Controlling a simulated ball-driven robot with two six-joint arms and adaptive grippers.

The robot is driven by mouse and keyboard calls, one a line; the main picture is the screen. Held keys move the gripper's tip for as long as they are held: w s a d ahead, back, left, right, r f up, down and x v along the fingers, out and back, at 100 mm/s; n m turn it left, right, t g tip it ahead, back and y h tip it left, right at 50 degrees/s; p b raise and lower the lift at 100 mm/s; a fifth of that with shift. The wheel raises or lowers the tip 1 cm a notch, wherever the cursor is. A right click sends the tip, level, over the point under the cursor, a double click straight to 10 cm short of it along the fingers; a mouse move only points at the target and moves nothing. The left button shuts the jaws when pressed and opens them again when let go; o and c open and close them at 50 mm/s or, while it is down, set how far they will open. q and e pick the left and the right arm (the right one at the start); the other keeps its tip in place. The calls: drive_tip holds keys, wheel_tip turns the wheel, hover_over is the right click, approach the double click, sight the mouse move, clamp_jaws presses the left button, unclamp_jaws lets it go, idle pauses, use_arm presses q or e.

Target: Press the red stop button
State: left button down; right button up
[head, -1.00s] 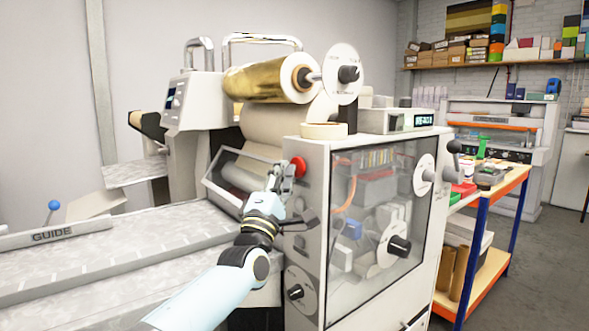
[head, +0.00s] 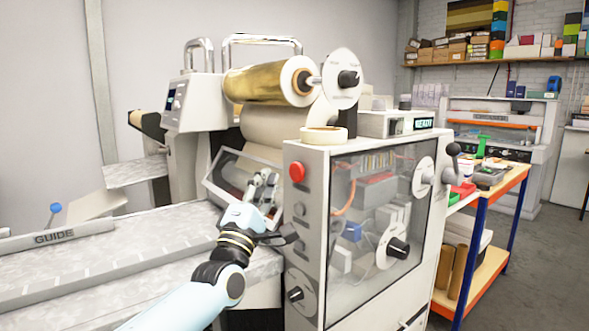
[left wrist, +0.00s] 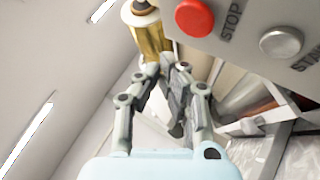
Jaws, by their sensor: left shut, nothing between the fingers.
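The red stop button (head: 297,172) is a round red knob high on the narrow left face of the grey machine cabinet (head: 310,230). In the left wrist view the red button (left wrist: 194,17) sits at the top, beside the word STOP, with a grey metal button (left wrist: 281,42) to its right. My left gripper (head: 262,180) is shut and empty, to the left of the red button and slightly lower, apart from it. In the left wrist view the gripper's fingers (left wrist: 174,72) are together below the button. My right gripper is not in view.
A gold foil roll (head: 268,80) and a tape ring (head: 323,135) are above the cabinet. A clear-fronted guard (head: 232,172) is behind my left gripper. The guide bed (head: 120,255) lies at left. A blue-legged trolley (head: 485,240) stands at right.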

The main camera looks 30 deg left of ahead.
use_arm(q)
drive_tip(key=shift+s+a+p, duration=0.15)
drive_tip(key=shift+s+a, duration=0.05)
drive_tip(key=shift+s, duration=0.3)
drive_tip(key=shift+s+a+p, duration=0.15)
drive_tip(key=shift+s+a, duration=0.05)
drive_tip(key=shift+s, duration=0.25)
drive_tip(key=shift+f, duration=0.1)
